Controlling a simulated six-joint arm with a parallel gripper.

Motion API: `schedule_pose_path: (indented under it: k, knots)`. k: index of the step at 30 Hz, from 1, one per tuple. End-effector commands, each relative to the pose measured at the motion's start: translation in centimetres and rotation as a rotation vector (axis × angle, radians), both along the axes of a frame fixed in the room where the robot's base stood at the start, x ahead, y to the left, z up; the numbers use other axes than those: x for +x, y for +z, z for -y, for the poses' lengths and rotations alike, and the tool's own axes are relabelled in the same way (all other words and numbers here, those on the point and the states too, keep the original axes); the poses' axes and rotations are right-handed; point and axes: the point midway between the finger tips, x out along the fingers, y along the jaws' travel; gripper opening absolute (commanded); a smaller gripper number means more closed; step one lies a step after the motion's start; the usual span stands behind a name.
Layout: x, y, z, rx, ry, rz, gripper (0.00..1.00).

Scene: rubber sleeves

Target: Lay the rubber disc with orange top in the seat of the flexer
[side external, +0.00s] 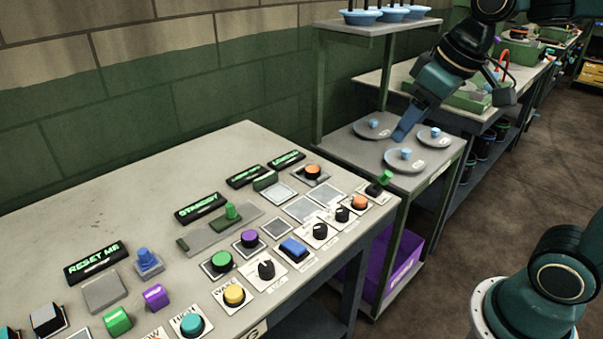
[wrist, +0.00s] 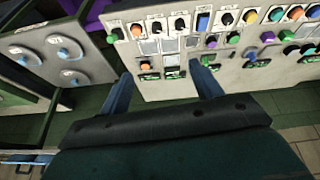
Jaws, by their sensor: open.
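Two round orange-topped pieces are on the control bench, one near the front right edge (side external: 360,202) and one by the rear displays (side external: 312,171). I cannot tell which, if either, is the rubber disc. In the wrist view they appear small near the upper middle. No part is clearly recognisable as the flexer or its seat. My gripper (side external: 408,125) is over the side stand among grey discs with blue knobs, apart from the orange pieces. In the wrist view its blue fingers (wrist: 161,88) are spread with nothing between them.
Three grey discs (side external: 405,160) with blue knobs lie on the side stand (side external: 350,151). Blue bowls (side external: 365,17) sit on its upper shelf. The control bench (side external: 150,190) is crowded with buttons, knobs and lit displays. A purple bin (side external: 400,265) stands below the stand.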

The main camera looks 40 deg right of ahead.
Motion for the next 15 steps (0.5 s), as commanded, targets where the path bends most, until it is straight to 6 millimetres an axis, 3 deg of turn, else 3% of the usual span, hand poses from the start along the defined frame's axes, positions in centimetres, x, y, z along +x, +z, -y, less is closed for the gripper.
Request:
schedule_pose_path:
  k: [3, 9, 15]
  knots:
    - [-3.0, -0.5, -0.4, 0.009, -0.021, 0.027, 0.64]
    - [-7.2, -2.0, -0.8, 0.026, -0.061, 0.066, 0.64]
    - [-9.5, -3.3, -0.9, 0.038, -0.085, 0.087, 0.64]
